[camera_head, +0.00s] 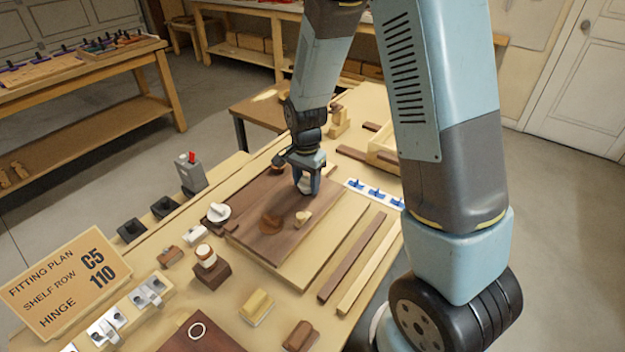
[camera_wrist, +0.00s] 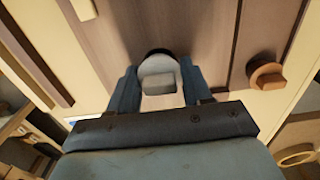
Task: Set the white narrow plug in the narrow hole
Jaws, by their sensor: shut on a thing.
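My gripper (camera_head: 307,183) is shut on a white plug (camera_head: 305,187) over the far part of a dark brown panel (camera_head: 258,205). In the wrist view the blue fingers of my gripper (camera_wrist: 160,88) stand on either side of the white plug (camera_wrist: 158,66), which has a rounded head and a raised block grip. A dark crescent (camera_wrist: 154,51) shows along the plug's far edge; I cannot tell whether it is a hole's rim or shadow. The plug's lower end is hidden, so how deep it sits cannot be told. No narrow hole shows clearly.
A brown knob (camera_wrist: 267,74) shows right in the wrist view. A dark strip (camera_head: 350,258) and pale strip (camera_head: 370,262) lie right. A sign (camera_head: 65,283) stands front left.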

